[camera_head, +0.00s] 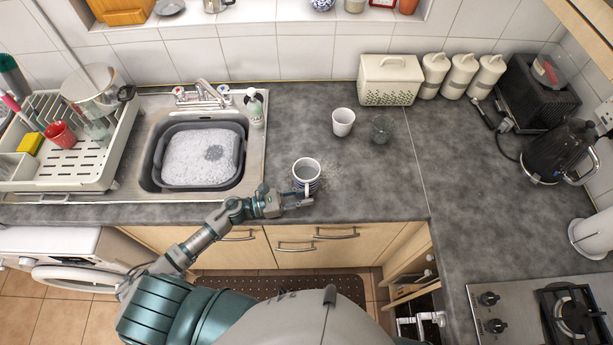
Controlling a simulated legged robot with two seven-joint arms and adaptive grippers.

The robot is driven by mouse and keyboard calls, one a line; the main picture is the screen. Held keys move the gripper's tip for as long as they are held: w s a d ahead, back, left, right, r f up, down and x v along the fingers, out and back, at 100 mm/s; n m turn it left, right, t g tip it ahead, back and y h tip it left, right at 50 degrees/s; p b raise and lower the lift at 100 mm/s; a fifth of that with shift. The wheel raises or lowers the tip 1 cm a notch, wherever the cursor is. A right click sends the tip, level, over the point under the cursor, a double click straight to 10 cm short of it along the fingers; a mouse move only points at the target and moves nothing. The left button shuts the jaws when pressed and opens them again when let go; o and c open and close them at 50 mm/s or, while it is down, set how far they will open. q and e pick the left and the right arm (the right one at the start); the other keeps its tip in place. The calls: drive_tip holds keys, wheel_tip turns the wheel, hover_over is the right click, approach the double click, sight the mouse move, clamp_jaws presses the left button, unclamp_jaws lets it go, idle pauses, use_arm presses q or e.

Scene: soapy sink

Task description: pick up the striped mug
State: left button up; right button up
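The striped mug (306,174), white with dark blue bands, stands upright on the grey counter near its front edge, right of the sink. Its handle faces the front edge. My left gripper (285,196) is at the mug's near left side, by the counter edge. Its fingers look spread, one pointing towards the back and one reaching right in front of the mug. Nothing is between them that I can make out. Whether a finger touches the mug or its handle I cannot tell. My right gripper is out of view.
A white cup (343,121) and a clear glass (380,131) stand behind the mug to the right. The sink holds a grey basin (157,172) of suds. A dish rack (95,178) is at left, a kettle (558,150) at right. The counter right of the mug is clear.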

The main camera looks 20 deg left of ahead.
use_arm(q)
drive_tip(key=shift+w+d, duration=0.3)
drive_tip(key=shift+d, duration=0.25)
clamp_jaws()
drive_tip(key=shift+a+r, duration=0.1)
drive_tip(key=shift+r, duration=0.05)
